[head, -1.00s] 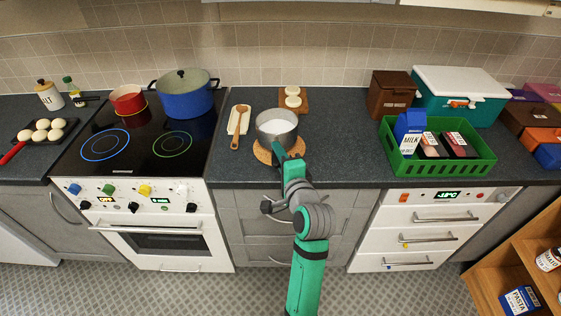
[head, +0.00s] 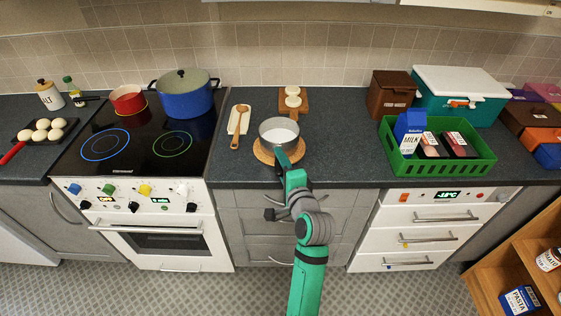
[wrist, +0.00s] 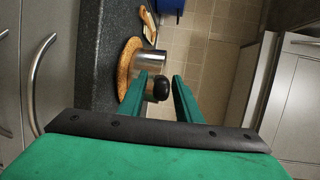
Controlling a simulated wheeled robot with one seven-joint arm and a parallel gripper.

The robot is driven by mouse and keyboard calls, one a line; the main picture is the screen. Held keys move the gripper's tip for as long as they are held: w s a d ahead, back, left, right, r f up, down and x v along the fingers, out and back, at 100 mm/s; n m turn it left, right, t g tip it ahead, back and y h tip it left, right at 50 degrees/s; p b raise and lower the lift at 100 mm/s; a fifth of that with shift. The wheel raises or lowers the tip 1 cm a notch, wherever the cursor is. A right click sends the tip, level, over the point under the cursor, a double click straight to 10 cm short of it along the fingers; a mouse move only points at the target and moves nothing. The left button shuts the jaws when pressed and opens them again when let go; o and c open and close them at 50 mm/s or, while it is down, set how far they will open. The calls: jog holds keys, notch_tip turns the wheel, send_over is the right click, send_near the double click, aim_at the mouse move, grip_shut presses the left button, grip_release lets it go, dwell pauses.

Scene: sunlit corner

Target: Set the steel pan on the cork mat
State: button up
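The steel pan (head: 279,126) sits upright on the round cork mat (head: 257,152) on the dark counter, with something pale inside. In the wrist view the pan's side (wrist: 150,61) stands against the cork mat (wrist: 127,62), near its middle. The pan's black handle (wrist: 161,88) points toward my wrist camera. My gripper (wrist: 161,76) has its two green fingers spread on either side of the handle, with a small gap showing, so it looks open around it. In the head view my gripper (head: 284,161) is at the pan's front side.
A wooden spoon (head: 236,128) on a pale rest lies left of the mat, and a board (head: 304,106) with white rounds lies behind. The hob with a blue pot (head: 186,103) is further left. A green crate (head: 456,170) stands right, with clear counter between.

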jog(key=v, duration=1.2)
jog(key=s+f+n+h, duration=0.4)
jog(key=s+f+h, duration=0.1)
jog(key=s+f, duration=1.1)
jog(key=s+a+n, duration=0.2)
jog(key=s+n, duration=0.3)
jog(key=s, duration=0.5)
jog(key=s+a+n, duration=0.1)
jog(key=s+n, duration=0.4)
jog(key=s, duration=0.5)
jog(key=shift+s+a+n, duration=0.35)
jog(key=shift+n, duration=0.05)
dwell(0.4)
